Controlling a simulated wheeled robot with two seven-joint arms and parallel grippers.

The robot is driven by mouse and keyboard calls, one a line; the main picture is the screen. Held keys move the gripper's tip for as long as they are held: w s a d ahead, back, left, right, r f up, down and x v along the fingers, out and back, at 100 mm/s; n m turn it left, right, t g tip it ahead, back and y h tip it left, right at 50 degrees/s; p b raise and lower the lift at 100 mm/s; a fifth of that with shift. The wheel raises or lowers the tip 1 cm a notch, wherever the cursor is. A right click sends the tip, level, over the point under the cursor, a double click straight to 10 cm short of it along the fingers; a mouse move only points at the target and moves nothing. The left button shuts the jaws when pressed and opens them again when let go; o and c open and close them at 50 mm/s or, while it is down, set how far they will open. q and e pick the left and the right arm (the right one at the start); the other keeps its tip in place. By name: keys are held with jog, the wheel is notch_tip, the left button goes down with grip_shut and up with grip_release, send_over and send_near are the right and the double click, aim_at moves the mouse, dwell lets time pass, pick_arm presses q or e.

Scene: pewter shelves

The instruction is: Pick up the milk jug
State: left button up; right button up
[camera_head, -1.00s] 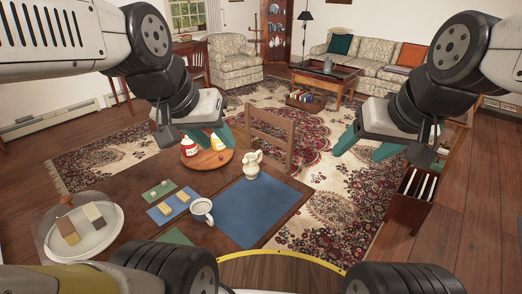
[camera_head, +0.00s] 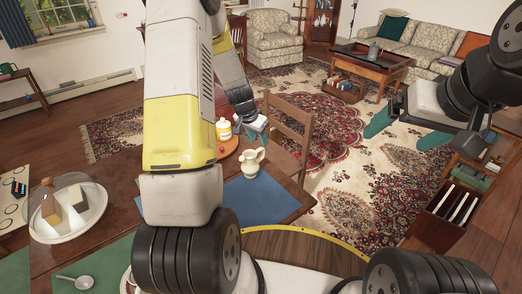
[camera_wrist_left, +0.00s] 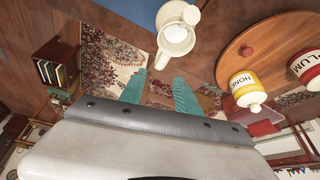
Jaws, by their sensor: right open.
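The milk jug (camera_head: 252,162) is a cream-coloured pitcher standing upright on the dark wooden table (camera_head: 100,170), at the far edge of the blue placemat (camera_head: 265,198). It also shows in the left wrist view (camera_wrist_left: 176,36), with its open mouth toward the camera. My left gripper (camera_head: 253,131) is just beyond the jug in the head view, partly hidden by my own arm. In the left wrist view its teal fingers (camera_wrist_left: 158,84) are apart and empty, with the jug close beyond their tips. My right gripper (camera_head: 407,129) is open and empty over the rug, right of the table.
A honey jar (camera_wrist_left: 244,90) and a plum jar (camera_wrist_left: 308,68) stand on a round wooden board (camera_wrist_left: 270,45) beside the jug. A wooden chair (camera_head: 287,130) stands behind the table. A glass-domed dish (camera_head: 68,208) is at the left.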

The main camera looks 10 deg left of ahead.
aim_at(262, 147)
pick_arm(q)
jog(key=x, duration=0.9)
jog(key=shift+s+d, duration=0.15)
jog(key=shift+s, duration=0.05)
grip_shut()
dwell(1.1)
